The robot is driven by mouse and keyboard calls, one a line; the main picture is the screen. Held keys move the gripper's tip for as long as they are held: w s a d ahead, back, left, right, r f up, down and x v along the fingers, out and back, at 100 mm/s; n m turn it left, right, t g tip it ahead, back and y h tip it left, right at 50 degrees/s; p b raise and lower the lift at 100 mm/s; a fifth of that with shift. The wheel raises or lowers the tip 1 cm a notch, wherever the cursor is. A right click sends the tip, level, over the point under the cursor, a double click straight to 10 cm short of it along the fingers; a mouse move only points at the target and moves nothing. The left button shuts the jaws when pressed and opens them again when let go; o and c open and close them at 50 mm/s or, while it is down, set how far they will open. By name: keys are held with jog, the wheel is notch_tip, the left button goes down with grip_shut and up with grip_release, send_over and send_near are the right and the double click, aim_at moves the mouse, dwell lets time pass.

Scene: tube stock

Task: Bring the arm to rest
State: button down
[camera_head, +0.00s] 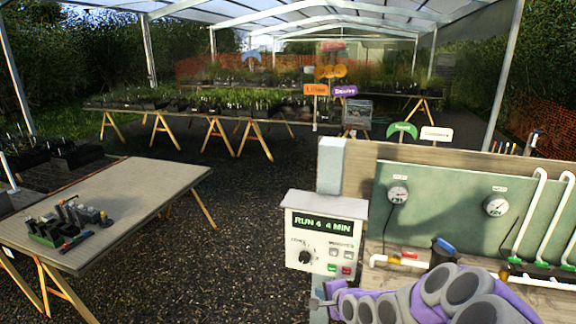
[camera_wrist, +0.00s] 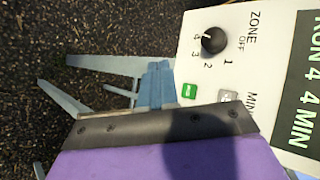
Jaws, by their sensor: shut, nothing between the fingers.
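My arm, purple and grey, reaches in from the lower right of the head view. My gripper (camera_head: 319,301) is at its left end, low in front of the control box (camera_head: 325,243). In the wrist view my gripper (camera_wrist: 158,84) shows pale blue-grey fingers, shut together with nothing between them. The white control box fills the right of the wrist view, with its dial (camera_wrist: 213,40) and green button (camera_wrist: 190,92) close beside the fingers. I cannot tell whether the gripper touches the box. The box display reads "RUN 4 4 MIN".
A green panel (camera_head: 440,205) with gauges and white pipes stands behind my arm at the right. A table (camera_head: 140,195) with a small dark rack (camera_head: 62,228) stands at the left. Plant benches (camera_head: 215,117) are at the back. Gravel floor (camera_head: 235,225) between them is clear.

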jog(key=s+r+n+g+h+b, duration=0.1)
jog(key=s+n+g, duration=0.3)
jog(key=s, duration=1.1)
jog(key=s+d+r+n+g+h+b, duration=0.1)
jog(key=s+r+n+g+h+b, duration=0.1)
jog(key=s, duration=1.4)
jog(key=s+d+r+n+g+h+b, duration=0.1)
jog(key=s+r+n+g+b, duration=0.2)
jog(key=s+n, duration=0.5)
jog(key=s+g+b, duration=0.1)
jog(key=s+g, duration=0.1)
jog(key=s, duration=0.6)
jog(key=shift+s+d+r+g+h+b, duration=0.2)
jog(key=shift+d+r+g+h+b, duration=0.1)
jog(key=shift+r+h+b, duration=0.1)
